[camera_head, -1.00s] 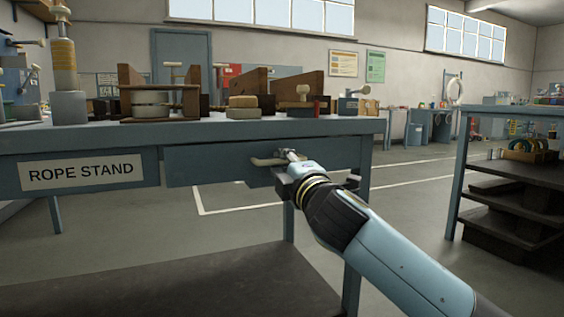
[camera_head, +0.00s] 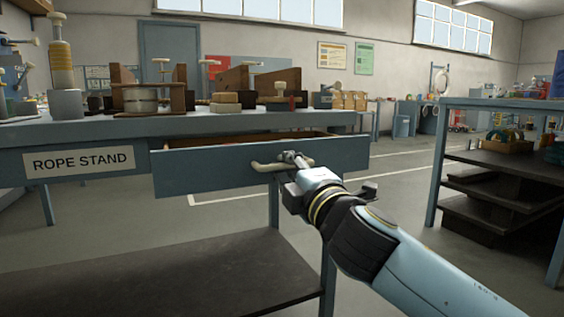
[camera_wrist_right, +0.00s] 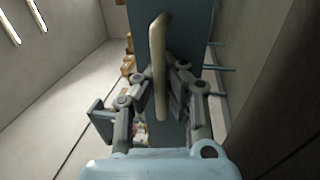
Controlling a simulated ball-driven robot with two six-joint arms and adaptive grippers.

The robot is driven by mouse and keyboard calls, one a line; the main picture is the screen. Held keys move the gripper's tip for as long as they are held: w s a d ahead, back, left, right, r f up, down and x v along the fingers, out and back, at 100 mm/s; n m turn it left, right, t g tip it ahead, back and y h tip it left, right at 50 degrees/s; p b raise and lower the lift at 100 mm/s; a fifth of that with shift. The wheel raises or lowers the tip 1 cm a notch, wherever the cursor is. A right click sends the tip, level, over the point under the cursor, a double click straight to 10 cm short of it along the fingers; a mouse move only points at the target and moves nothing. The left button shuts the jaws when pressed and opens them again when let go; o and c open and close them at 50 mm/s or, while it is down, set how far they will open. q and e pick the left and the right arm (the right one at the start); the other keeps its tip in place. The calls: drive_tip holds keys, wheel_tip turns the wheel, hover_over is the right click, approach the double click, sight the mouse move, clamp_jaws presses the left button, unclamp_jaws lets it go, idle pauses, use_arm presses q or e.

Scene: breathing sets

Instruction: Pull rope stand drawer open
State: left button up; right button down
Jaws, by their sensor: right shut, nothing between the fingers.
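The rope stand (camera_head: 90,130) is a blue-grey bench with a "ROPE STAND" label at its front left. Its drawer (camera_head: 205,172) stands partly open, with its front out from the bench and a strip of the inside showing above it. A pale bar handle (camera_head: 264,167) is on the drawer front and also shows upright in the right wrist view (camera_wrist_right: 158,45). My right gripper (camera_head: 294,157) is at the handle's right part, its fingers shut with nothing gripped. In the wrist view its fingers (camera_wrist_right: 160,76) lie close around or behind the handle; exact contact is unclear. My left gripper is not in view.
Wooden fixtures and spools (camera_head: 150,97) stand on the bench top. A dark lower shelf (camera_head: 190,275) lies under the drawer. A shelf unit (camera_head: 490,160) stands at the right. Open floor (camera_head: 390,185) lies between it and the bench.

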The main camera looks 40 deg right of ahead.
drive_tip(key=shift+s+a, duration=0.1)
drive_tip(key=shift+s, duration=0.35)
drive_tip(key=c, duration=1.4)
unclamp_jaws()
drive_tip(key=shift+s+f, duration=0.1)
drive_tip(key=shift+s, duration=0.05)
drive_tip(key=v, duration=1.1)
drive_tip(key=shift+s+a+f, duration=0.1)
drive_tip(key=shift+s+a, duration=0.05)
drive_tip(key=shift+s, duration=0.15)
